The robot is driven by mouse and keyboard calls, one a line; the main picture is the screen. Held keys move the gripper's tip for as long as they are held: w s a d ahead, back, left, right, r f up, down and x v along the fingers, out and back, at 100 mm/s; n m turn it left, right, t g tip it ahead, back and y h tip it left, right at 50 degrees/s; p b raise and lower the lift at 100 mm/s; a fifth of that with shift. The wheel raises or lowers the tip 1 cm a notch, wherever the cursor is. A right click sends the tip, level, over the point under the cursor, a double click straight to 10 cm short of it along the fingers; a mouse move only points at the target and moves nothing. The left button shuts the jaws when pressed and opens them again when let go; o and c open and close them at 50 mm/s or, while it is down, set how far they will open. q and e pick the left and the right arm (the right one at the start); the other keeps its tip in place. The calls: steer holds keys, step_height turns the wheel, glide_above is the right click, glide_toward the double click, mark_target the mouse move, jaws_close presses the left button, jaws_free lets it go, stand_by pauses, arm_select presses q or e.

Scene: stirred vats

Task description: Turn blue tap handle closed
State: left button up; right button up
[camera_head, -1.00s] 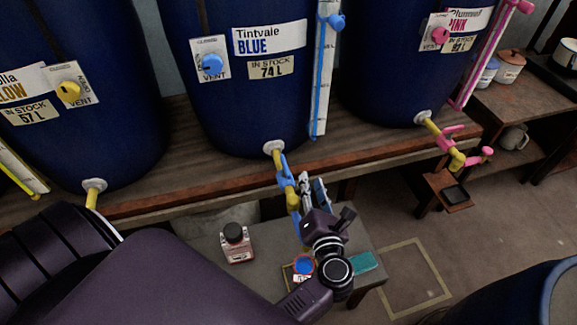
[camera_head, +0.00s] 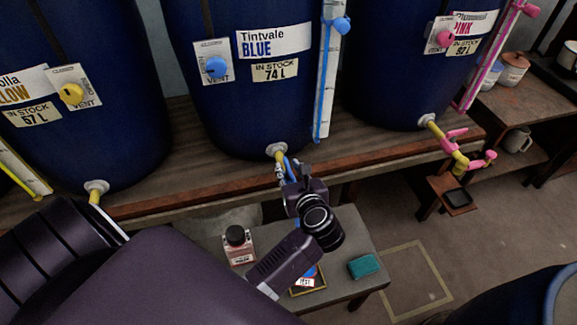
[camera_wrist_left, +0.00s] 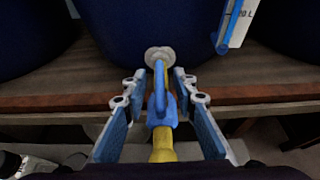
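The blue tap handle (camera_wrist_left: 160,105) sits on the yellow tap pipe (camera_wrist_left: 163,150) under the Tintvale BLUE vat (camera_head: 255,110). In the left wrist view the handle lies roughly in line with the pipe. My left gripper (camera_wrist_left: 160,101) is open, with one finger on each side of the handle and gaps visible between. In the head view my left gripper (camera_head: 287,176) is at the tap, and the wrist hides most of the handle and pipe. My right gripper is not in view.
The vats stand on a wooden shelf (camera_head: 190,172). Below, a low table holds an ink-like bottle (camera_head: 238,246), a small blue-topped container (camera_head: 307,276) and a teal block (camera_head: 363,266). A pink tap (camera_head: 455,150) is at the right. A dark drum (camera_head: 520,300) is at lower right.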

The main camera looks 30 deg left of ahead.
arm_select(q)
steer(key=shift+w+a+f, duration=0.15)
steer(key=shift+w+a, duration=0.05)
jaws_close()
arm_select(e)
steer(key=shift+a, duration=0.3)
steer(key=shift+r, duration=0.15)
